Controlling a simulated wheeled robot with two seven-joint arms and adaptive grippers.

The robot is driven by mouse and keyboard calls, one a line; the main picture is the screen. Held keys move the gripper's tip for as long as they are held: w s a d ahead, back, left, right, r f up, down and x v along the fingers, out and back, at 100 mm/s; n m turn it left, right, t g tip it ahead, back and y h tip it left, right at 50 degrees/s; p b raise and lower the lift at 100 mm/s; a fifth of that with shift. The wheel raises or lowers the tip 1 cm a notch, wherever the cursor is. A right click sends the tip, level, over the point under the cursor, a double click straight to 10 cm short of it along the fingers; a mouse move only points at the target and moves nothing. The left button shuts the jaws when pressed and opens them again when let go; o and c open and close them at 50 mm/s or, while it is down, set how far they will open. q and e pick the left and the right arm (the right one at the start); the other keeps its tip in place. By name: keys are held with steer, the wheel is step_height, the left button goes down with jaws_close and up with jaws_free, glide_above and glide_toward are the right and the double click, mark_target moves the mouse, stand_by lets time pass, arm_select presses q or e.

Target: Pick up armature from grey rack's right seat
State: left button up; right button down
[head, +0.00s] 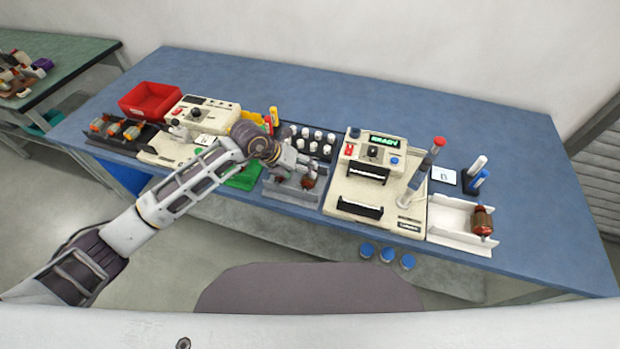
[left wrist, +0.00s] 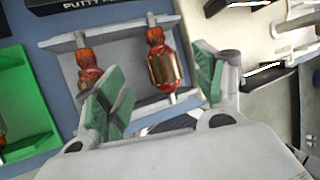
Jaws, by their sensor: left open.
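The grey rack (head: 290,195) stands at the front of the blue table, left of the right-hand machine. In the left wrist view the rack (left wrist: 122,48) holds two copper-and-orange armatures side by side. The right seat's armature (left wrist: 160,62) shows most of its length; the left armature (left wrist: 88,72) is partly covered by a finger. My left gripper (head: 295,175) is over the rack and hides much of it in the head view. Its green-padded fingers (left wrist: 158,88) are open and empty, with the right armature showing between them. Contact cannot be told. My right gripper is not in view.
A cream machine (head: 375,180) with a lit display stands right of the rack. A white tray (head: 455,222) with an armature (head: 482,222) is further right. A green bin (head: 246,177) and another machine (head: 195,130) are left. Several white-capped items stand behind the rack.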

mark_target(305, 176)
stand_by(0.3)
arm_select(q)
steer(key=shift+d+f, duration=0.35)
steer(key=shift+f, duration=0.15)
steer(key=shift+d+f+p, duration=0.25)
steer(key=shift+d+f, duration=0.05)
steer(key=shift+f, duration=0.3)
steer(key=shift+d+f+p, duration=0.25)
steer(key=shift+d+f, duration=0.05)
steer(key=shift+f, duration=0.3)
steer(key=shift+x, duration=0.75)
steer(key=shift+c, duration=0.4)
